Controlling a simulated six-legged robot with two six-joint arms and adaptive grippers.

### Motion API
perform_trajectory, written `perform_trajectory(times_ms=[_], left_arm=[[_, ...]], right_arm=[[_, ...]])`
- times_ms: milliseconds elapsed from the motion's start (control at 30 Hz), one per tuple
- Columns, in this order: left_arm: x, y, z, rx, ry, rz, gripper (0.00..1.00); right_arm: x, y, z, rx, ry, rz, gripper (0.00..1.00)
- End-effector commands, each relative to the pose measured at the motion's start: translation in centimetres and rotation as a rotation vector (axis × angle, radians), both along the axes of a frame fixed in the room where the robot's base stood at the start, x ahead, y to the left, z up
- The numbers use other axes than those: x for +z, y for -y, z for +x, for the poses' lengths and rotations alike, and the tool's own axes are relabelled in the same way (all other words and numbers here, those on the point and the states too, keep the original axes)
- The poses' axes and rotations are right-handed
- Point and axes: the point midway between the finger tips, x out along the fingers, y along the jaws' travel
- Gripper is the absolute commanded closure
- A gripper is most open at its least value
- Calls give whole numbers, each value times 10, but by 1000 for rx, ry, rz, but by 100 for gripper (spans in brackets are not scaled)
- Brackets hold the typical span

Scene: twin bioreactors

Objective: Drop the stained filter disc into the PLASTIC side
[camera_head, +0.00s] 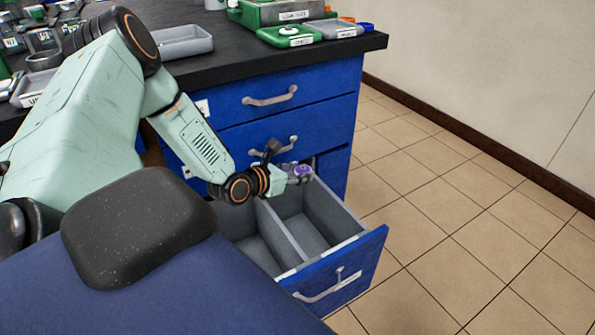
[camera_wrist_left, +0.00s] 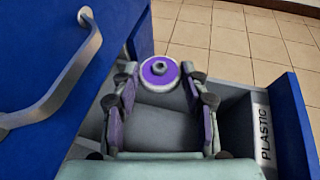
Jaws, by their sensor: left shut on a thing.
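My left gripper (camera_head: 291,173) is shut on a round disc (camera_head: 302,170), purple with a pale rim and a raised hub. In the left wrist view the disc (camera_wrist_left: 159,72) sits at the fingertips of the gripper (camera_wrist_left: 160,84). The gripper holds it above the rear part of the open drawer (camera_head: 322,288). A divider (camera_head: 272,234) splits the drawer into two grey compartments. A label reading PLASTIC (camera_wrist_left: 264,135) lies on the drawer's front rim, by the compartment at the right in the head view. No stain can be made out. My right gripper is out of view.
Closed blue drawers with metal handles (camera_head: 270,97) are above the open one, close behind the gripper. The dark countertop (camera_head: 275,56) carries grey trays (camera_head: 183,42) and green containers (camera_head: 285,36). Tiled floor (camera_head: 450,215) is free at the right.

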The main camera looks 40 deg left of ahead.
Motion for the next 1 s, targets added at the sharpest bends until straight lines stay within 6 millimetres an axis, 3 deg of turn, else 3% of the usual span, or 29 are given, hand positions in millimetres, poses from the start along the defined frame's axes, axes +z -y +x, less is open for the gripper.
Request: perform_trajectory(times_ms=[33,67,367,733,1000], left_arm=[[0,0,0,0,0,0,73],[0,0,0,0,0,0,54],[0,0,0,0,0,0,29],[3,0,0,0,0,-1,29],[31,0,0,1,0,-2,29]], right_arm=[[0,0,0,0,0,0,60],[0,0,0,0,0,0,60],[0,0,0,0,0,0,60],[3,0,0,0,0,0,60],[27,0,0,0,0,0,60]])
